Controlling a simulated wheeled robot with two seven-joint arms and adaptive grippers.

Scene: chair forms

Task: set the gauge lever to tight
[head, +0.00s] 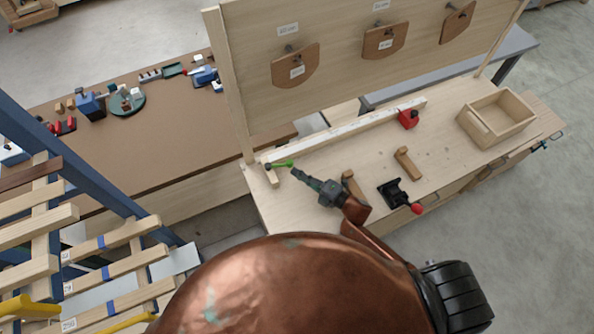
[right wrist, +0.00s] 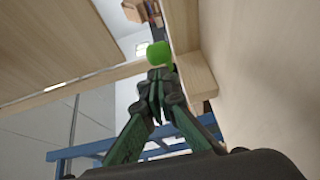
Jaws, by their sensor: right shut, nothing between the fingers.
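The green gauge lever (head: 281,164) lies at the left end of the long pale rail on the wooden bench. Its bright green end also shows in the right wrist view (right wrist: 159,54). My right gripper (head: 296,172) reaches in from the right, with its fingertips close beside the lever. In the right wrist view the fingers (right wrist: 157,80) are shut and empty, just below the green end. I cannot tell whether they touch it. No tight marking is legible. My left gripper is not in view.
A red block (head: 408,118) sits at the rail (head: 345,133). A black clamp with a red knob (head: 416,209), wooden blocks (head: 408,163) and an open wooden box (head: 497,118) stand on the bench. A back panel (head: 345,75) rises behind; a slatted rack (head: 40,235) is left.

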